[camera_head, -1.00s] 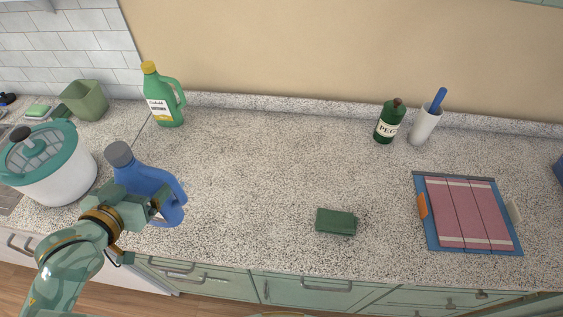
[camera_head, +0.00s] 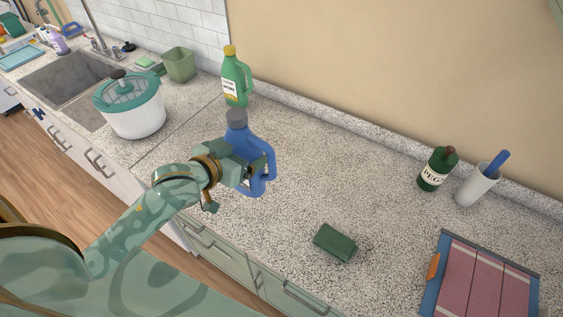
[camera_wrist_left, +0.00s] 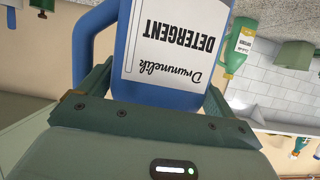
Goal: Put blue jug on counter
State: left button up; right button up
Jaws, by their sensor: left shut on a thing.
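The blue jug (camera_head: 259,178) has a grey cap and stands upright in my left gripper (camera_head: 248,172), over the front part of the speckled counter (camera_head: 310,195). The left gripper is shut on the jug's body. In the left wrist view the jug (camera_wrist_left: 128,85), with its white detergent label upside down, fills the space between the fingers (camera_wrist_left: 155,95). I cannot tell whether the jug's base touches the counter. My right gripper is not in view.
A green jug (camera_head: 235,82) stands behind the blue one, and a white pot (camera_head: 137,118) to its left. A green sponge-like block (camera_head: 335,242) lies right. A dark green bottle (camera_head: 436,170) and white cup (camera_head: 476,187) stand at the back right. The middle counter is clear.

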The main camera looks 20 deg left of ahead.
pick_arm(q)
jog(key=w+d+f+b, duration=0.3)
jog(key=w+f, duration=0.6)
jog(key=f, duration=0.2)
jog(key=shift+w, duration=0.1)
jog(key=o, duration=0.7)
jog(key=shift+f, duration=0.15)
jog(key=p+v, duration=0.1)
jog(key=v, duration=0.9)
jog(key=shift+s+a+r+p, duration=0.15)
jog(key=shift+s+r+p, duration=0.1)
jog(key=shift+s+p, duration=0.1)
jog(key=shift+s+a+r, duration=0.1)
jog(key=shift+s+r, duration=0.2)
jog(key=shift+s, duration=0.25)
